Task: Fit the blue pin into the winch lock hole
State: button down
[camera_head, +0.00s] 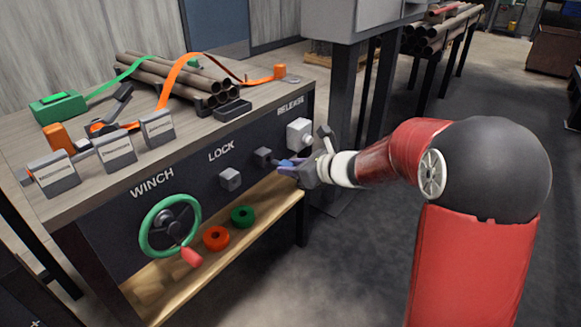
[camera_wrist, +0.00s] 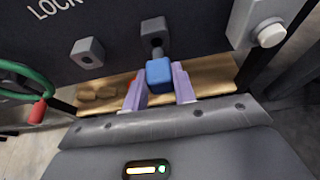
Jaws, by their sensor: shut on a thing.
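The blue pin (camera_wrist: 158,74) is between the two purple fingers of my gripper (camera_wrist: 159,86) in the wrist view, its square blue head toward the camera. Its grey shaft points at a grey block with a dark hole (camera_wrist: 153,38) on the dark panel. The shaft end lies close to the block's lower part; I cannot tell whether it touches. In the head view my gripper (camera_head: 291,168) is just right of that block (camera_head: 262,157), with the blue pin (camera_head: 287,162) at its tips. A second grey block (camera_head: 229,179) sits to the left, under LOCK.
A green winch wheel (camera_head: 170,226) with a red handle is at left on the panel. A pale release button block (camera_head: 299,133) is just above my gripper. Pipes and straps lie on the bench top.

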jog(key=shift+s+d+b, duration=0.4)
jog(key=shift+s+d, duration=0.4)
jog(key=shift+d, duration=0.2)
jog(key=shift+s+d+b, duration=0.4)
jog(key=shift+s+d, duration=0.35)
jog(key=shift+d, duration=0.2)
jog(key=c, duration=1.8)
grip_release()
grip_shut()
jog(key=s+a+b, duration=0.5)
jog(key=s+a, duration=0.2)
jog(key=s, duration=0.2)
jog(key=shift+s+a+b, duration=0.15)
jog(key=shift+a+b, duration=0.2)
